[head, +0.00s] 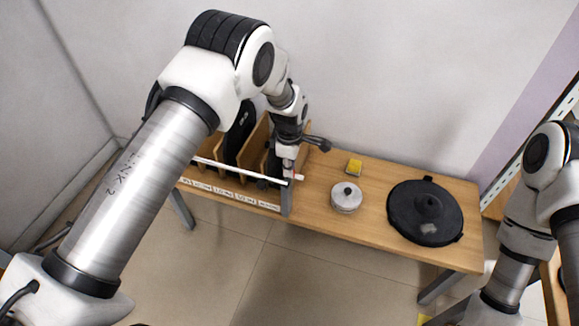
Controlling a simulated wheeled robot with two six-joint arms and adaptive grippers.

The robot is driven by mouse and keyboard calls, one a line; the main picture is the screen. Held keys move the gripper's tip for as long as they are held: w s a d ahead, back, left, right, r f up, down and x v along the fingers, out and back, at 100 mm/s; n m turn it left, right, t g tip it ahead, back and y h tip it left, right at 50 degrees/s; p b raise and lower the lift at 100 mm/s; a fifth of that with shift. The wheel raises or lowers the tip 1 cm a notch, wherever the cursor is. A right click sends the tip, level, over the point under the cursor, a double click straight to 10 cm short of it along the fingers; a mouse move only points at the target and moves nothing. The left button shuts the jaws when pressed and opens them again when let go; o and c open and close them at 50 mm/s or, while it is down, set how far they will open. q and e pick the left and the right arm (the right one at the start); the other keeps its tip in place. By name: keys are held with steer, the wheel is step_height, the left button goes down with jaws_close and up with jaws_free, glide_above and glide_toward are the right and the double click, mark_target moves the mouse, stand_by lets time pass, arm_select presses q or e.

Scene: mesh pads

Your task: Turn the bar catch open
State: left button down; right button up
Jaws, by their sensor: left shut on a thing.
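The bar catch is a thin white bar (237,168) that runs across the front of a wooden divided rack (262,131). It lies nearly level along the rack, and its right end reaches the grey post at the rack's front right corner. My left gripper (287,166) points down at that right end and is shut on the bar. The gripper hides part of the bar's end, and my left arm hides its left end. My right arm shows at the right edge, but its gripper is out of view.
Dark flat pads (240,131) stand in the rack, above a strip of white labels (228,193). The table between the rack and tin is clear.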

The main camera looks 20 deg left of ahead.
arm_select(q)
steer(key=c, duration=1.2)
jaws_free()
step_height(320, 180, up, 12)
